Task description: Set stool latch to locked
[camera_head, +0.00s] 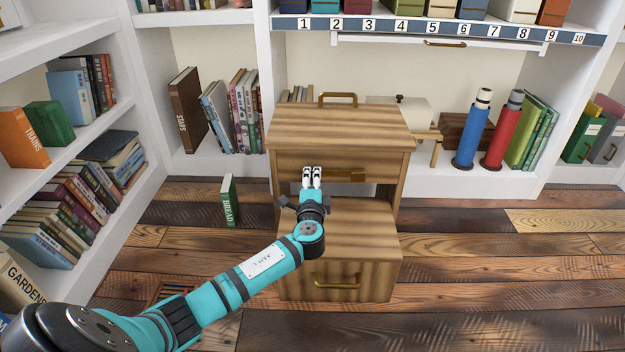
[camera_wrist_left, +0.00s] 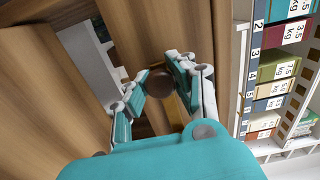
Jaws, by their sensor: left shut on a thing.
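The wooden stool (camera_head: 340,235) stands in the middle of the head view, with a top step and a lower step that has a brass handle. My left gripper (camera_head: 312,172) is at the left part of this bar. In the wrist view my left gripper (camera_wrist_left: 155,88) is shut on a round dark brown latch knob (camera_wrist_left: 159,83), with a finger on each side. The fingers hide part of the latch, and I cannot tell its setting.
A green book (camera_head: 229,200) stands on the plank floor left of the stool. Bookshelves surround the stool at the left and back. A blue cylinder (camera_head: 472,135) and a red cylinder (camera_head: 502,135) stand on the back shelf. The floor at the right is clear.

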